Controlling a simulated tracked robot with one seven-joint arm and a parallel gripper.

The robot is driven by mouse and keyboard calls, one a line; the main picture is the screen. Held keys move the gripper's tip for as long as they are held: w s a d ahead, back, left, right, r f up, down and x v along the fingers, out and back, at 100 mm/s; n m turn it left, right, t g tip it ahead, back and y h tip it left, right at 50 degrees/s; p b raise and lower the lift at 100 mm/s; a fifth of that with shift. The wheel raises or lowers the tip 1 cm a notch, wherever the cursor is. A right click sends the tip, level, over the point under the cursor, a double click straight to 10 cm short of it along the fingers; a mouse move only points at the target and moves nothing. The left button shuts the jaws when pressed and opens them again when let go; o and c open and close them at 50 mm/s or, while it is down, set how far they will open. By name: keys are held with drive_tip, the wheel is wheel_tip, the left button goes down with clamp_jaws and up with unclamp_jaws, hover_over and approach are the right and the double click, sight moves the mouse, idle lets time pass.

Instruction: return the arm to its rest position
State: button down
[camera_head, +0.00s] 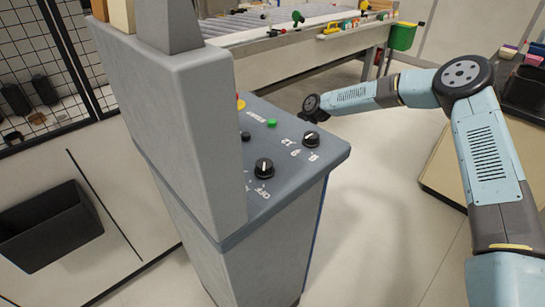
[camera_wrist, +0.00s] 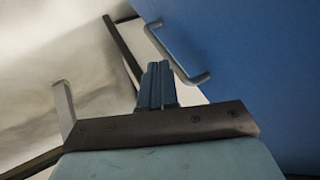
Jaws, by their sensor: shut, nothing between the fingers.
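My arm (camera_head: 487,155) is pale blue with dark joints. It rises from the lower right to a bent elbow (camera_head: 465,76), then reaches left towards the grey control cabinet. Its dark far end (camera_head: 312,104) shows just beyond the panel's back edge; the fingers cannot be made out there. In the wrist view my gripper (camera_wrist: 157,66) is shut, its two fingers together with nothing between them. Beyond it is a blue surface (camera_wrist: 255,70) with a grey bar handle (camera_wrist: 175,52), apart from the fingers as far as I can tell.
The cabinet panel (camera_head: 287,172) carries black knobs (camera_head: 264,168) and a green button (camera_head: 272,123). A roller table (camera_head: 290,40) with a green bin (camera_head: 402,37) stands behind. A black bin (camera_head: 48,225) is at left, a bench (camera_head: 440,170) at right. Open floor (camera_head: 385,190) lies between.

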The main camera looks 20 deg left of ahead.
drive_tip(key=s+d+r+m+t+h, duration=0.3)
drive_tip(key=d+r, duration=1.2)
drive_tip(key=d, duration=0.2)
drive_tip(key=s+d+r+m+t+h, duration=0.3)
drive_tip(key=s+d+r, duration=0.1)
drive_tip(key=d+r, duration=1.2)
drive_tip(key=s+d+r+m+t, duration=0.2)
drive_tip(key=s+d+r+m, duration=0.4)
drive_tip(key=s+d, duration=0.65)
drive_tip(key=s+d+r+m+t, duration=0.1)
drive_tip(key=s+d+m, duration=0.2)
drive_tip(key=s+d, duration=0.7)
drive_tip(key=s, duration=0.2)
drive_tip(key=shift+s+r, duration=0.25)
drive_tip(key=shift+s, duration=0.15)
